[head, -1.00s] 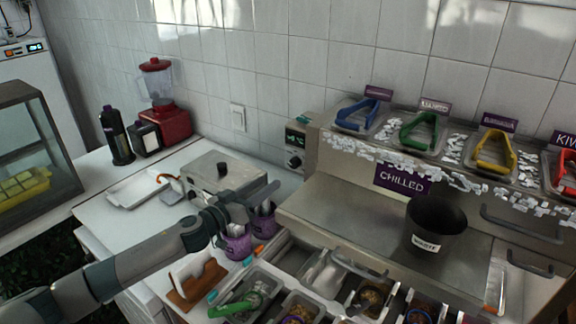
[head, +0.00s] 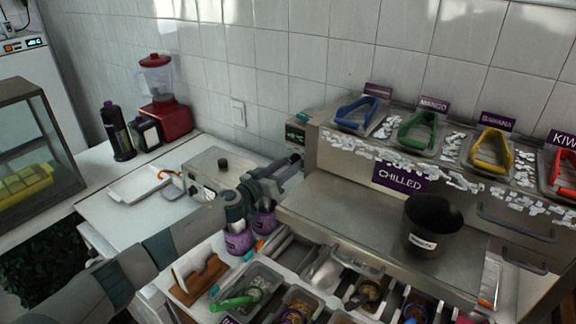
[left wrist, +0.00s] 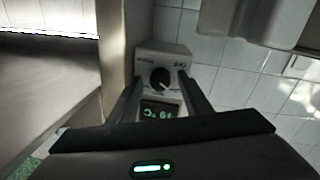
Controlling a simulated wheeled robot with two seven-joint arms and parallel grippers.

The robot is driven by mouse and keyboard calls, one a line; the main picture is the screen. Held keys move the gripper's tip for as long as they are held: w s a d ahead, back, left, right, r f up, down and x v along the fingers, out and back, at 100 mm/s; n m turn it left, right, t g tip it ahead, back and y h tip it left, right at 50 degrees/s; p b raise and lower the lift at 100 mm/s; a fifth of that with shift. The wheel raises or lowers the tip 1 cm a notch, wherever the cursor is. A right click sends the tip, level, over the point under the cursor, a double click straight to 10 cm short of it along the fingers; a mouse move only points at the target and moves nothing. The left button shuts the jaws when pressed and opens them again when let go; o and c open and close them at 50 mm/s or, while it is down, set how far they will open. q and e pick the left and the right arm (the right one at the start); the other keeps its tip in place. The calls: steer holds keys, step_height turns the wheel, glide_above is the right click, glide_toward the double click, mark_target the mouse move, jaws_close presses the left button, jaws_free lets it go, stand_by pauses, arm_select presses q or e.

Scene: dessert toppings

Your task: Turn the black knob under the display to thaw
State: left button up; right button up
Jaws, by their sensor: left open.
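The black knob (left wrist: 160,78) sits on the white face of a small control box (left wrist: 150,60) on the wall, in the left wrist view. The lit green display (left wrist: 160,110) shows beside it, with the picture turned over. My left gripper (left wrist: 159,77) is open, with one finger on each side of the knob in that view; I cannot tell whether they touch it. In the head view my left gripper (head: 286,172) is in front of the control box, hiding the knob, while part of the display (head: 296,133) shows above it. My right gripper is not in view.
The steel chilled counter (head: 340,205) stands right of the box, with a black waste bin (head: 432,225) on it. Purple cups (head: 239,240) with utensils are below my gripper. A steel appliance (head: 215,170) stands to its left.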

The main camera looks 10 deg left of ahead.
arm_select(q)
steer(key=c, duration=1.1)
steer(key=shift+o, duration=0.2)
